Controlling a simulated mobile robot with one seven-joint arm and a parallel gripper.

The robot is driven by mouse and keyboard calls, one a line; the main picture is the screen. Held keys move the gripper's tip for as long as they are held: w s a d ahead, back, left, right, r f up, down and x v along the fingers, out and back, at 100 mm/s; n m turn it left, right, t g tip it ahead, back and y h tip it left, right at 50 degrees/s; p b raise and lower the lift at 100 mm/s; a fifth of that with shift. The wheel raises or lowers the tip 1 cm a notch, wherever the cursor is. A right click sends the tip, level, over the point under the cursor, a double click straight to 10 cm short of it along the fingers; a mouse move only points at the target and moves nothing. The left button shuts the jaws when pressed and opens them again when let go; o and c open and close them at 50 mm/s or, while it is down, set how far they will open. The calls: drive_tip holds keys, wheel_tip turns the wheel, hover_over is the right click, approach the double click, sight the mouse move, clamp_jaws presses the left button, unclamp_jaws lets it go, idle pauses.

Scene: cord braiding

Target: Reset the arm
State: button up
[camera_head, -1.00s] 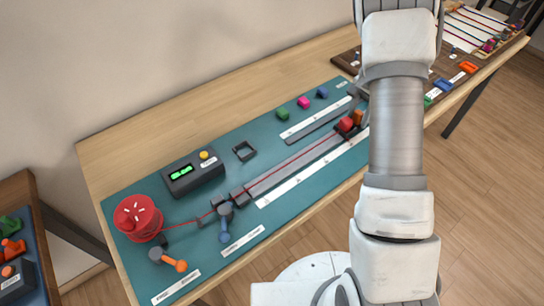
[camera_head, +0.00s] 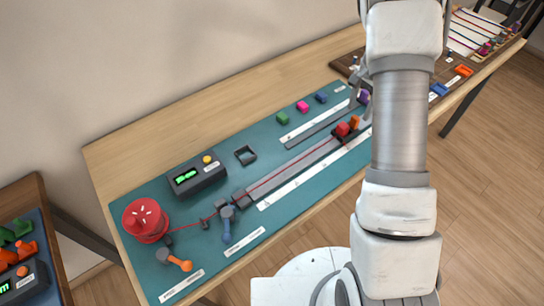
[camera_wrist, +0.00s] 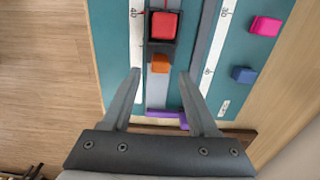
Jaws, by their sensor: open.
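My gripper (camera_wrist: 159,92) is open and empty in the wrist view. Its fingers point over the end of the teal mat (camera_wrist: 107,50), with a purple piece (camera_wrist: 166,114) below and between them. Just beyond the fingertips are an orange block (camera_wrist: 160,64) and a red block (camera_wrist: 164,25) in a dark holder on the rail. In the head view my arm rises on the right and hides part of the table; the red block (camera_head: 342,129) and orange block (camera_head: 355,121) show just left of it. The gripper is mostly hidden there.
A red spool (camera_head: 145,221) feeds a red cord along the rail to the red block. A device with a green display (camera_head: 198,177) and green (camera_head: 283,118), pink (camera_head: 302,106) and blue (camera_head: 321,97) blocks stand on the mat.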

drive_tip(key=shift+r, duration=0.7)
drive_tip(key=shift+a+r, duration=0.15)
drive_tip(key=shift+r, duration=0.2)
drive_tip(key=s+a+r+n+t, duration=0.1)
drive_tip(key=s+a+r+n, duration=0.1)
drive_tip(key=s+a+r, duration=0.3)
drive_tip(key=s+a+r+n+t+y, duration=0.1)
drive_tip(key=s+r, duration=0.1)
drive_tip(key=r, duration=0.5)
drive_tip(key=s+a+r+n+t, duration=0.1)
drive_tip(key=s+a+r+n, duration=0.1)
drive_tip(key=s+a+r, duration=0.3)
drive_tip(key=s+a+r+n+t, duration=0.1)
drive_tip(key=s+r+n, duration=0.2)
drive_tip(key=s, duration=0.5)
drive_tip(key=s+a+r+n+t+h, duration=0.1)
drive_tip(key=s+a+r+n, duration=0.1)
drive_tip(key=s, duration=0.7)
drive_tip(key=shift+r+n+t+p, duration=0.35)
drive_tip(key=shift+r+n, duration=0.25)
drive_tip(key=shift+r, duration=0.1)
drive_tip(key=shift+s+a, duration=0.1)
drive_tip(key=shift+s, duration=0.05)
